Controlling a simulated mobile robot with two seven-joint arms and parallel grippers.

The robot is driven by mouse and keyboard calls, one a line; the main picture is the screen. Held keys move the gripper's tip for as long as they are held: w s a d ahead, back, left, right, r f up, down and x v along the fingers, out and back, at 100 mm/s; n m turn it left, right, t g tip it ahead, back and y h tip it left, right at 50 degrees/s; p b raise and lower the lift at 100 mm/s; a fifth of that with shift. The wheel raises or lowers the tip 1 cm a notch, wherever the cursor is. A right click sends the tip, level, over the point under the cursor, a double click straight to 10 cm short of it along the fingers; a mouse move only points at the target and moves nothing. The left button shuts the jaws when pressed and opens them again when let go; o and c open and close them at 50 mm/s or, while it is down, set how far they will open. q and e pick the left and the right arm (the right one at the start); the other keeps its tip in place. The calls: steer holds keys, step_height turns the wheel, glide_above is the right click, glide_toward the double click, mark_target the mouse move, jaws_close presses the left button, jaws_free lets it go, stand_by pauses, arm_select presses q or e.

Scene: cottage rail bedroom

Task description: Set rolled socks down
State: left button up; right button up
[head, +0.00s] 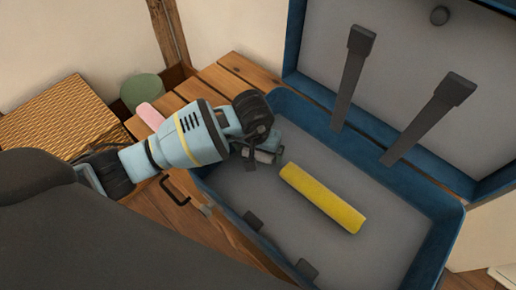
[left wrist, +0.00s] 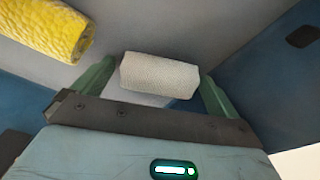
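The rolled socks, a short off-white knitted roll (left wrist: 160,73), sit between the green fingertips of my left gripper (left wrist: 160,70) in the left wrist view, one finger at each end. My left gripper looks shut on the roll. In the head view the left gripper (head: 264,153) is low inside the open blue case (head: 357,151), near its left end, and the roll (head: 265,156) shows only partly below the gripper. I cannot tell whether the roll touches the grey case floor. My right gripper is not in view.
A yellow roll (head: 322,198) lies on the case floor, right of the gripper; it also shows in the left wrist view (left wrist: 45,25). The raised lid (head: 410,75) with two dark straps stands behind. A wicker box (head: 60,120) and green cylinder (head: 142,90) are left. The floor's right end is clear.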

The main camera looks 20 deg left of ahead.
mark_target(256, 157)
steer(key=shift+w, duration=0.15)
arm_select(q)
steer(key=shift+r, duration=0.2)
step_height(256, 157, up, 12)
steer(key=s+p, duration=0.1)
steer(key=p, duration=0.1)
steer(key=shift+s+p, duration=0.4)
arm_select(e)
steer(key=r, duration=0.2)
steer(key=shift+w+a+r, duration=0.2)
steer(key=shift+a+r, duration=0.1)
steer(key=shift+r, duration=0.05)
arm_select(q)
steer(key=shift+f, duration=0.1)
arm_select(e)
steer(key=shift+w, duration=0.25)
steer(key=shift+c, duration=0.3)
